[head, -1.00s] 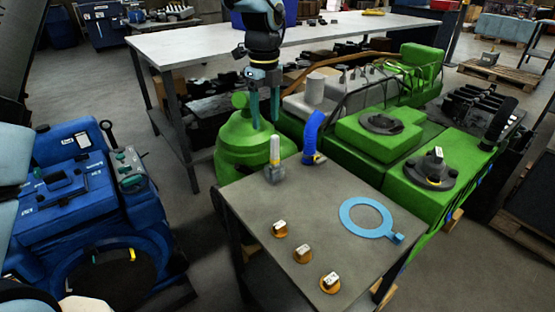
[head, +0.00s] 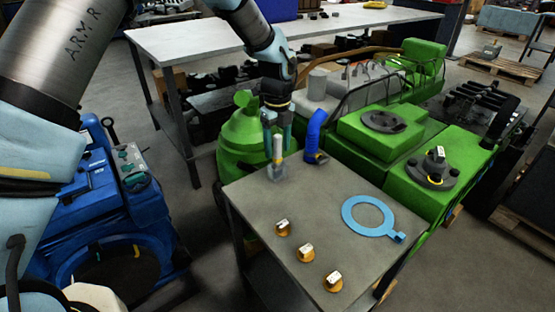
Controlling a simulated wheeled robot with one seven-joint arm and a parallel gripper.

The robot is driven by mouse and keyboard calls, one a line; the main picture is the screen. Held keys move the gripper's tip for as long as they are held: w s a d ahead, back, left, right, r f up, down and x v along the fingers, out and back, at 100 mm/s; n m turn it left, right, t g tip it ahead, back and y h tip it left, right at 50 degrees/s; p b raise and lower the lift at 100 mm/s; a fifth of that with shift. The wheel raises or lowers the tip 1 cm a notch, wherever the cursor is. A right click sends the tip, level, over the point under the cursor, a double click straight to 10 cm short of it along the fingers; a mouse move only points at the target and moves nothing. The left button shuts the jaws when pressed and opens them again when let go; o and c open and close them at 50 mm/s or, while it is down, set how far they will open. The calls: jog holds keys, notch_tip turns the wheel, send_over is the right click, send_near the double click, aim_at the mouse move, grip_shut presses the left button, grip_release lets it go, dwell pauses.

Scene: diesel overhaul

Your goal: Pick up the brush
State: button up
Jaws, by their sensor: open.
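The likely brush (head: 278,168) stands upright at the back left corner of the small grey table (head: 300,210), with a pale round handle on a grey lower part. My gripper (head: 277,146) points down over it with teal fingers open. In the picture, the fingertips lie to either side of the handle's upper part. I cannot tell from this one view whether they touch it or are level with it in depth.
A blue bent hose (head: 315,135) stands close right of the brush. A flat blue ring (head: 370,216) and three small orange-based pieces (head: 306,251) lie on the table. A green engine (head: 385,135) is behind; blue machinery (head: 90,215) is at left.

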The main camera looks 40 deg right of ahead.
jog(key=shift+f, duration=0.35)
jog(key=shift+c, duration=0.3)
grip_shut()
